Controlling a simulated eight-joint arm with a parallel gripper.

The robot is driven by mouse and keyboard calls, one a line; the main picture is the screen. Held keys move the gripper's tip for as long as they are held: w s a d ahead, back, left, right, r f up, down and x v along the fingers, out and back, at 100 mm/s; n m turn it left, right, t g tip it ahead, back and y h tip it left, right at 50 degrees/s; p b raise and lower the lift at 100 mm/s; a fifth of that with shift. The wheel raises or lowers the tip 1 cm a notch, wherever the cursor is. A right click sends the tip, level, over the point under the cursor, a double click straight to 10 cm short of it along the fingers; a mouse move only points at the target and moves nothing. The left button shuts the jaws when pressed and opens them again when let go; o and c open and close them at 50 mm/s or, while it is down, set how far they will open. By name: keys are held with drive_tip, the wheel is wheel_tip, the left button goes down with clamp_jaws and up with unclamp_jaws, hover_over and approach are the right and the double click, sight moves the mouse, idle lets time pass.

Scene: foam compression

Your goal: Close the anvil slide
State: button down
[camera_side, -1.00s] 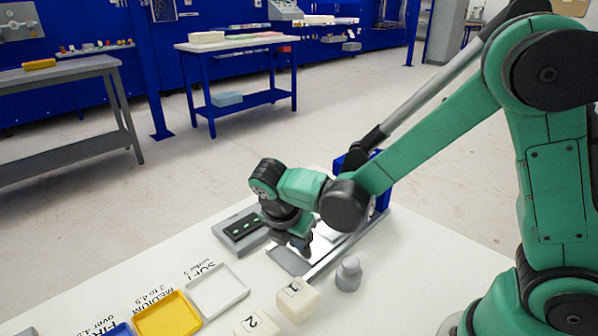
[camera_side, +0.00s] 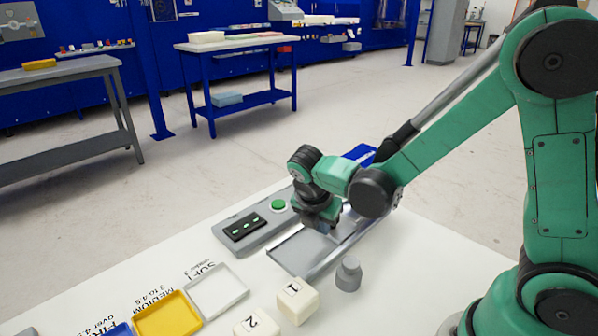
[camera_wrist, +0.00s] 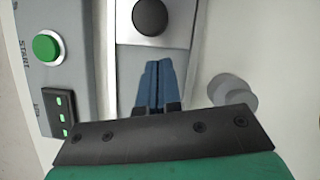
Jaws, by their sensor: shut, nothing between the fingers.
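The anvil slide appears in the wrist view as a pale metal plate (camera_wrist: 128,32) with a round dark knob (camera_wrist: 150,17), between the rails of the grey press bed (camera_wrist: 125,85). My gripper (camera_wrist: 158,68) has its blue fingers together and empty, over the bed just short of the plate's near edge. Whether they touch it I cannot tell. In the side view my gripper (camera_side: 324,228) is low over the bed (camera_side: 297,252), whose near part is bare. My arm hides most of the slide and the blue press part (camera_side: 360,153) there.
A control box with a green START button (camera_side: 278,205) and lit indicators (camera_side: 247,227) stands left of the bed. A grey weight (camera_side: 348,274), cubes 1 (camera_side: 298,302) and 2 (camera_side: 256,324), a white tray (camera_side: 217,291) and a yellow tray (camera_side: 168,316) lie in front.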

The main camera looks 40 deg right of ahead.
drive_tip(key=shift+s+a, duration=0.15)
drive_tip(key=shift+a, duration=0.5)
drive_tip(key=shift+s+a, duration=0.15)
drive_tip(key=shift+a, duration=0.45)
drive_tip(key=w+v, duration=0.1)
drive_tip(key=v, duration=0.9)
drive_tip(key=s+d+m+t+y, duration=0.1)
drive_tip(key=m+t, duration=0.1)
drive_tip(key=m, duration=0.5)
drive_tip(key=s+d+m+t+y, duration=0.1)
drive_tip(key=s+m+t, duration=0.1)
drive_tip(key=m, duration=0.5)
drive_tip(key=s+d+m+t+y, duration=0.1)
drive_tip(key=d+m+t+y, duration=0.1)
drive_tip(key=m, duration=0.5)
drive_tip(key=shift+s+r, duration=0.15)
